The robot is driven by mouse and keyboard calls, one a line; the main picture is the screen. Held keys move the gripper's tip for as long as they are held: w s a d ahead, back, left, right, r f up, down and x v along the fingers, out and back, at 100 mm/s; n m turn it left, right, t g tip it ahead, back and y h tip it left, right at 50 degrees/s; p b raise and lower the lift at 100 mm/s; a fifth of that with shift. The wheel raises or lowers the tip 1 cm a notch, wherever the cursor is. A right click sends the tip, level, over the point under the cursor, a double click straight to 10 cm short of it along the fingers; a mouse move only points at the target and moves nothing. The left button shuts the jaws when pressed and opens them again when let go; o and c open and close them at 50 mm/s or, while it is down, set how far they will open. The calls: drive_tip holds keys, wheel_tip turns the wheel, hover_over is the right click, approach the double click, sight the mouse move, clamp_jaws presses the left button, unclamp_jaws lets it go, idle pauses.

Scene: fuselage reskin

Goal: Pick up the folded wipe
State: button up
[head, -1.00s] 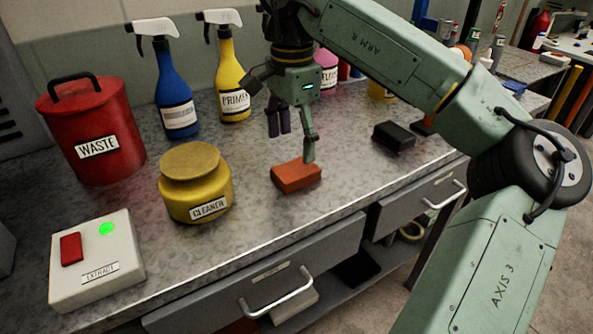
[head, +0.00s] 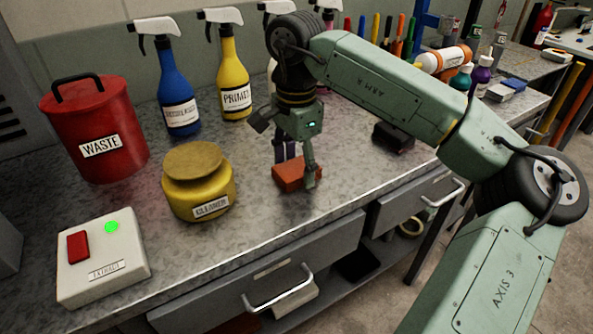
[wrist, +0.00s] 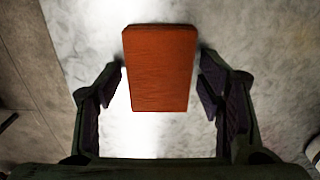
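The folded wipe looks like an orange-red block (head: 291,177) lying flat on the bench, near its front edge. In the wrist view the wipe (wrist: 160,68) lies between my two fingers, with a gap on each side. My gripper (head: 300,172) is open and low over the wipe, pointing down. In the wrist view my gripper (wrist: 160,92) shows both fingers spread, neither touching the wipe. In the head view a finger hides part of the wipe's right end.
A yellow cleaner jar (head: 199,187) and a red waste can (head: 96,130) stand to the left. A white box with a red switch (head: 103,258) is at the front left. Spray bottles (head: 178,95) line the back. A black block (head: 393,138) lies to the right.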

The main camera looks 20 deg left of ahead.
sight(296, 169)
drive_tip(key=c, duration=0.7)
drive_tip(key=shift+r, duration=0.15)
drive_tip(key=shift+r+b, duration=0.35)
drive_tip(key=shift+r, duration=0.25)
drive_tip(key=shift+s+d+r+b, duration=0.15)
drive_tip(key=shift+r+b, duration=0.1)
drive_tip(key=shift+r, duration=0.25)
drive_tip(key=shift+s+a+r+b, duration=0.15)
drive_tip(key=shift+r+b, duration=0.1)
drive_tip(key=shift+r, duration=0.2)
drive_tip(key=s+d+b, duration=0.1)
drive_tip(key=s, duration=0.4)
drive_tip(key=s+d+r+b, duration=0.1)
drive_tip(key=s, duration=0.4)
drive_tip(key=s+d+b, duration=0.1)
drive_tip(key=s, duration=0.4)
drive_tip(key=shift+d+r+b, duration=0.25)
drive_tip(key=shift+r+b, duration=0.05)
